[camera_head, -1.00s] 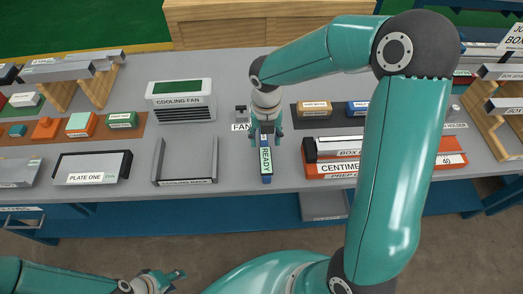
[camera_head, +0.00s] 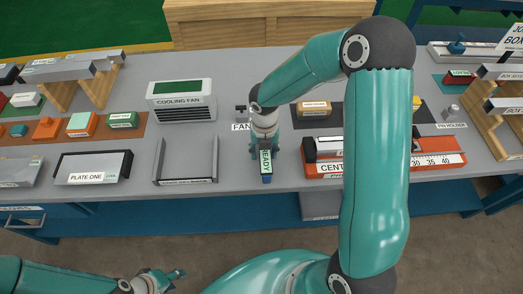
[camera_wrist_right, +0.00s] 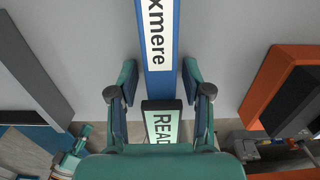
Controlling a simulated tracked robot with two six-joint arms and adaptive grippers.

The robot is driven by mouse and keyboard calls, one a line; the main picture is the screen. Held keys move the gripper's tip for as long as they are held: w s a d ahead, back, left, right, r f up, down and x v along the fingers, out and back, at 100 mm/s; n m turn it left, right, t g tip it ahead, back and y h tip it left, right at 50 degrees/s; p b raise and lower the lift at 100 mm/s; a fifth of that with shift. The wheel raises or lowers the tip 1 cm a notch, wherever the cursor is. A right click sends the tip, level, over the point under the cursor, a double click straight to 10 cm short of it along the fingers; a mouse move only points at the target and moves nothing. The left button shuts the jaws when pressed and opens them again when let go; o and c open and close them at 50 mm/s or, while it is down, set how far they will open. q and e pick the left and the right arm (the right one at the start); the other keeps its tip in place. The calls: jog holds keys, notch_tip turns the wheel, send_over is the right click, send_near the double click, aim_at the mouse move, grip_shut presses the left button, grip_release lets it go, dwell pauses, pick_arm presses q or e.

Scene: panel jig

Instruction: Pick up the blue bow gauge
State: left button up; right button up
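The blue bow gauge (camera_head: 266,179) lies near the front edge of the table, its READY display facing up. In the right wrist view the gauge (camera_wrist_right: 159,82) runs between my right gripper's fingers, with a white label ending in "xmere" and the READY panel below it. My right gripper (camera_wrist_right: 158,88) is open, with a gap showing on both sides of the gauge. In the head view the right gripper (camera_head: 265,148) covers the gauge's far part. My left gripper (camera_head: 172,280) is open and empty, low in front of the table.
A grey cooling rack (camera_head: 186,166) stands left of the gauge and an orange measuring base (camera_head: 430,158) stands right. The cooling fan (camera_head: 180,100) is behind the rack. Bare grey table (camera_head: 235,165) lies between rack and gauge.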

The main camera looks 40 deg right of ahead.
grip_shut()
jog(key=shift+r, duration=0.1)
